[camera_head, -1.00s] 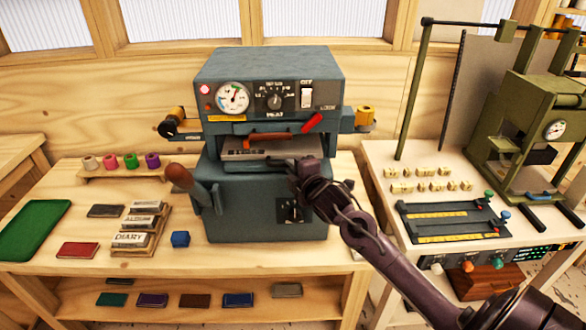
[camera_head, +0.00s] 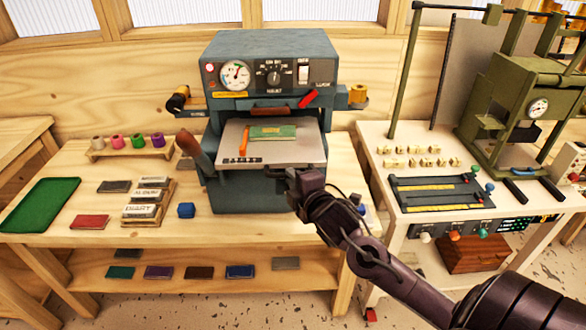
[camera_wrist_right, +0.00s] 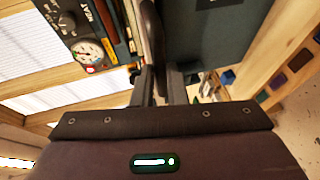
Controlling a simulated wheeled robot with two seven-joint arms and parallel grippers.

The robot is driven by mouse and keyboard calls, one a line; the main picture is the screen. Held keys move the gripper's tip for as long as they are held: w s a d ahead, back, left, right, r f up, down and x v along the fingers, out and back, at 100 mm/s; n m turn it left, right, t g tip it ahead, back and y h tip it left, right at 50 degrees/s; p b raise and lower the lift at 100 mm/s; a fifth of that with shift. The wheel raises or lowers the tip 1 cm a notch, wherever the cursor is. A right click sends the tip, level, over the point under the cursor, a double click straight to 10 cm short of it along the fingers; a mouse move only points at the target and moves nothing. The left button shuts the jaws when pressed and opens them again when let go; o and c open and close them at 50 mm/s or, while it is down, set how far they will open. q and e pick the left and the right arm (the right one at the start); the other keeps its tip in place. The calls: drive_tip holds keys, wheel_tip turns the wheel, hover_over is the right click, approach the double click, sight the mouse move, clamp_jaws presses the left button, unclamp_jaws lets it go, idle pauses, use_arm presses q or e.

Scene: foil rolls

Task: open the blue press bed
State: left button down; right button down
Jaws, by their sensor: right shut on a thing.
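The blue-grey press (camera_head: 240,100) stands on the wooden bench, with a dial gauge and knob on its upper front. Its grey bed (camera_head: 306,150) is slid out toward me from the slot. A green cover (camera_head: 272,133) and an orange strip (camera_head: 244,141) lie on it. My right gripper (camera_head: 292,177) is at the bed's front edge, shut on the bed's front handle (camera_head: 274,173), which the fingers partly hide. In the right wrist view my fingers (camera_wrist_right: 165,85) are close together against the dark handle. My left gripper is not in view.
A lever with a brown knob (camera_head: 188,143) stands at the press's left side. Type trays (camera_head: 146,200), small blocks and a green tray (camera_head: 40,204) lie left on the bench. A green press (camera_head: 510,110) stands on the right table. Floor is open between the tables.

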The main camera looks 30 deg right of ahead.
drive_tip(key=s+a, duration=0.1)
drive_tip(key=s, duration=0.2)
drive_tip(key=s+a, duration=0.1)
drive_tip(key=shift+s+a, duration=0.2)
drive_tip(key=shift+a, duration=0.15)
drive_tip(key=c, duration=1.5)
unclamp_jaws()
drive_tip(key=shift+o, duration=0.2)
